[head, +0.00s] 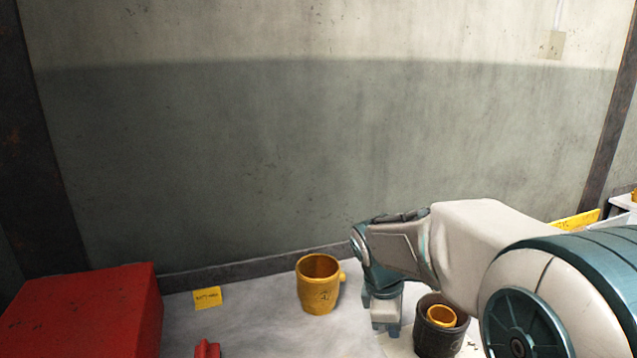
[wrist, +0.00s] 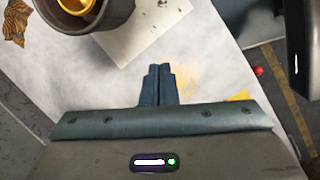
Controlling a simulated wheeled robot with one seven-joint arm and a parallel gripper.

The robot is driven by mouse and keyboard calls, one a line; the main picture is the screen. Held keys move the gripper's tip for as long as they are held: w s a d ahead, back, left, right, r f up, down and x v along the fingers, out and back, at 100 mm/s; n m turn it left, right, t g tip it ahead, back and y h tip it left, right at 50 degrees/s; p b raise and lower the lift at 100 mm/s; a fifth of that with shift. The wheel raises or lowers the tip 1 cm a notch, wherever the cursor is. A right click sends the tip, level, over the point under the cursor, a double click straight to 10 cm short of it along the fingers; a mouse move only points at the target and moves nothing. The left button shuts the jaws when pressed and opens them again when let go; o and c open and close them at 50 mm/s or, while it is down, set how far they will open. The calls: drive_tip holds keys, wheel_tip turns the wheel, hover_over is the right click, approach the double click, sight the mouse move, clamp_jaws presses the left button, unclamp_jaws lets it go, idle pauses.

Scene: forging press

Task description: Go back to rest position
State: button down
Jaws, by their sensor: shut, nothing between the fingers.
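My gripper (head: 386,328) points down over the light table top, between a yellow mug and a dark pot. In the wrist view its two fingers (wrist: 158,72) are together with nothing between them. The yellow mug (head: 318,288) stands upright to the left of my gripper in the head view. The dark pot (head: 436,338) stands just right of my gripper and has a smaller yellow cup (head: 441,316) inside it. The pot (wrist: 112,22) also shows at the top left of the wrist view, apart from the fingers.
A red box (head: 105,310) stands at the left, with a small red object (head: 207,349) near it. A yellow label (head: 207,298) is near the wall (head: 300,160). A pale sheet (wrist: 145,32) lies by the pot.

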drive_tip(key=s+r+m+t+y, duration=0.1)
drive_tip(key=s+m+t+y, duration=0.1)
drive_tip(key=s+m, duration=1.2)
drive_tip(key=shift+s+m+y, duration=0.3)
drive_tip(key=shift+s+y, duration=0.1)
drive_tip(key=shift+s, duration=0.25)
